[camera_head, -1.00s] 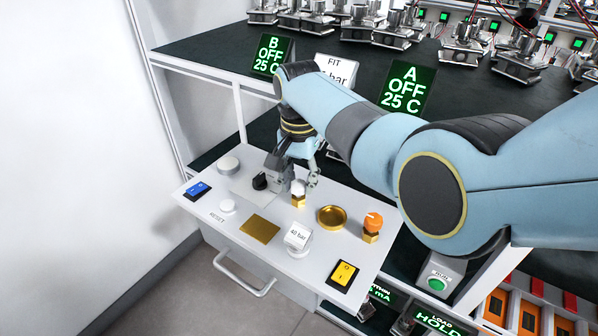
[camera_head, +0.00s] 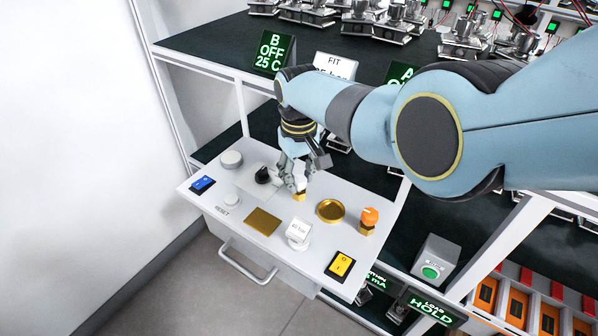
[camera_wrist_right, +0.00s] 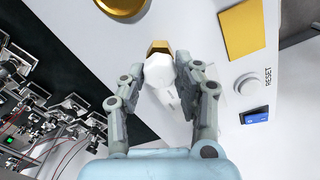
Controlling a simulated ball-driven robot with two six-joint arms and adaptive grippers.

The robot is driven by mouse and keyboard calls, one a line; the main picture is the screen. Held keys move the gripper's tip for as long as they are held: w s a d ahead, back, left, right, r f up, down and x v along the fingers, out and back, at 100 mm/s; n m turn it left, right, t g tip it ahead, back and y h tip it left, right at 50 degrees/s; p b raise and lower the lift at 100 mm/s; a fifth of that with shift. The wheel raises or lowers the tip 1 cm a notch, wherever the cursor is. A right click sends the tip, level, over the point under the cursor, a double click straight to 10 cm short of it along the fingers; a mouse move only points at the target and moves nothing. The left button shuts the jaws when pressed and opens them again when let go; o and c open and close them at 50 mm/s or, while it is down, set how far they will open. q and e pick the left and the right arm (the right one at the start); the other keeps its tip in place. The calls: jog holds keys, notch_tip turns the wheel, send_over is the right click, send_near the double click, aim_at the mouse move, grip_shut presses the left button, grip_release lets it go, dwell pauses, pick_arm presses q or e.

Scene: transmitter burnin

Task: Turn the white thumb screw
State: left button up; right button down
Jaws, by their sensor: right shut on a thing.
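The white thumb screw (camera_wrist_right: 158,70) stands on its brass hex base (camera_wrist_right: 158,47) on the grey panel. My left gripper is in neither view.
The panel also carries an orange knob (camera_head: 369,217) on brass, a brass dish (camera_head: 330,211), a black knob (camera_head: 263,175), a white 40 bar block (camera_head: 299,232), a yellow rocker switch (camera_head: 340,265) and a blue switch (camera_head: 202,184).

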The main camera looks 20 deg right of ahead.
aim_at(298, 178)
jog(key=shift+n, duration=1.5)
jog(key=c, duration=0.9)
grip_release()
jog(key=shift+c, duration=0.2)
jog(key=shift+r, duration=0.15)
notch_tip(298, 178, up, 12)
